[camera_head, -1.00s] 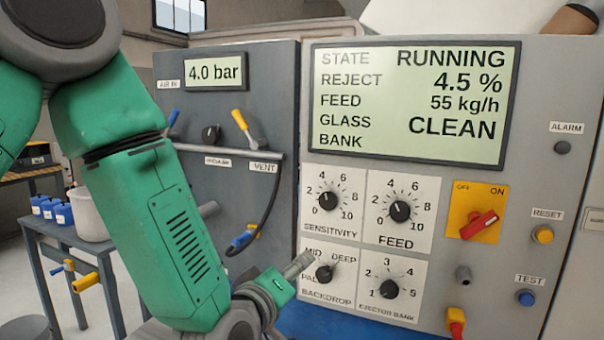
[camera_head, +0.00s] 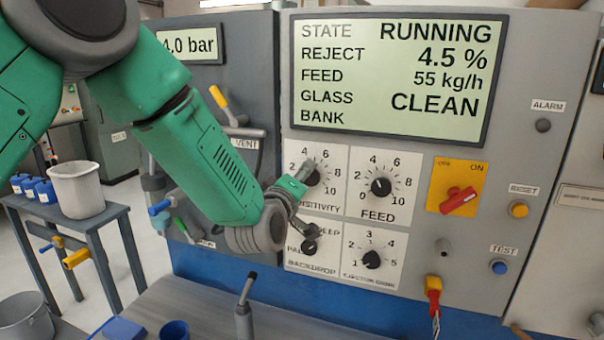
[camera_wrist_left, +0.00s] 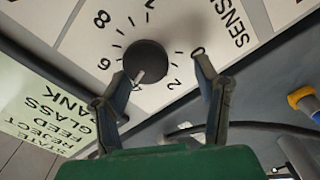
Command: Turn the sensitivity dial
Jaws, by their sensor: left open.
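The sensitivity dial (camera_head: 311,174) is a black round knob on a white scale plate, upper left of the panel's dials. In the left wrist view the knob (camera_wrist_left: 146,61) has a pale pointer mark, with numbers around it. My left gripper (camera_head: 305,170) is at the dial and covers part of its plate and label. In the left wrist view the open fingers (camera_wrist_left: 158,68) stand on either side of the knob, with a visible gap on the right. I cannot tell whether the left finger touches it. My right gripper is not in view.
The feed dial (camera_head: 381,187) is close on the right. The backdrop dial (camera_head: 309,246) and ejector bank dial (camera_head: 371,260) sit below. A red switch (camera_head: 459,200) is farther right. A yellow-handled vent lever (camera_head: 219,98) and hose are left of the panel.

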